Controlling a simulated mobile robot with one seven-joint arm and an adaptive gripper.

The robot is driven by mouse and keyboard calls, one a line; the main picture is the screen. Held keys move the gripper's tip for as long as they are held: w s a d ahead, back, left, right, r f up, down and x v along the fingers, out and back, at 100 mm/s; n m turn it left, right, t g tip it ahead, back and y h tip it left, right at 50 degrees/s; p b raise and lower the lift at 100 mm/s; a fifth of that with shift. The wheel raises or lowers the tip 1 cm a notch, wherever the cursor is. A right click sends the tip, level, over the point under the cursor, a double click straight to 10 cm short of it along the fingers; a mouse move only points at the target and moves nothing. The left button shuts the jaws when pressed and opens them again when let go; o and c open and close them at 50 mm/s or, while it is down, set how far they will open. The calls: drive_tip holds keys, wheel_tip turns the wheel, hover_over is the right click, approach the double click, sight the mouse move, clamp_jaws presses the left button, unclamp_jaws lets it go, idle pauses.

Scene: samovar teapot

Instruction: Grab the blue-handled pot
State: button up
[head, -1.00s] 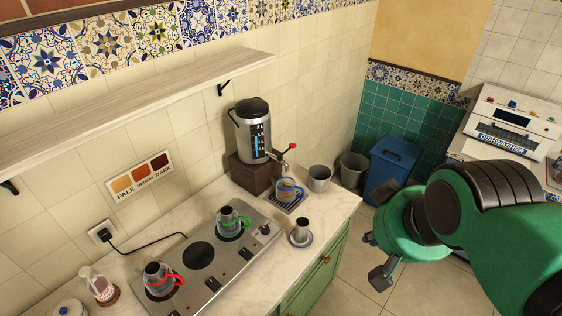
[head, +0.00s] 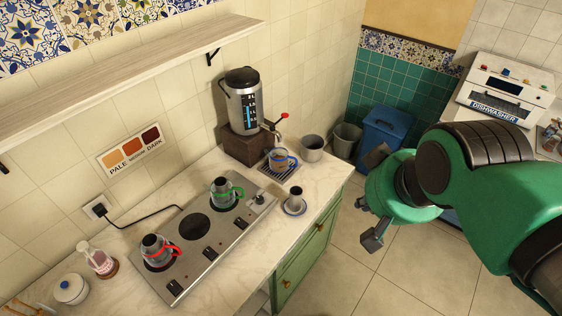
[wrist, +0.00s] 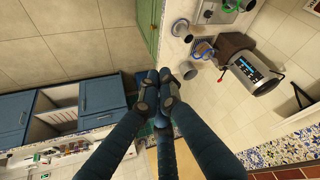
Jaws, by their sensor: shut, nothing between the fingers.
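The blue-handled pot (head: 282,160) is a small glass pot with a blue handle and rim. It stands on the drip tray (head: 266,171) below the samovar's tap; its blue ring also shows in the wrist view (wrist: 197,52). My gripper (head: 366,203) is to the right of the counter, over the floor side and apart from the pot. In the wrist view its fingers (wrist: 165,82) come together with nothing between them. The samovar (head: 243,100) stands on a dark block behind the pot. It also shows in the wrist view (wrist: 255,72).
A green-handled pot (head: 222,192) and a red-handled pot (head: 156,250) stand on the steel hob (head: 203,262). A grey cup (head: 312,148) is right of the blue-handled pot, and a small metal cup on a saucer (head: 294,208) is in front. A shelf (head: 120,80) hangs above.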

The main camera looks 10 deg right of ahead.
drive_tip(key=o, duration=2.1)
drive_tip(key=shift+c, duration=0.2)
drive_tip(key=w+a+f+b, duration=0.1)
drive_tip(key=w+a+f, duration=0.1)
drive_tip(key=w, duration=1.1)
drive_tip(key=w+a+f, duration=0.1)
drive_tip(key=w+f, duration=0.2)
drive_tip(key=w, duration=1.1)
drive_tip(key=w+a+f, duration=0.4)
drive_tip(key=w+f, duration=0.6)
drive_tip(key=w+a+f, duration=0.4)
drive_tip(key=w+f, duration=0.7)
drive_tip(key=shift+w+f+g+b, duration=0.2)
drive_tip(key=shift+g+b, duration=0.2)
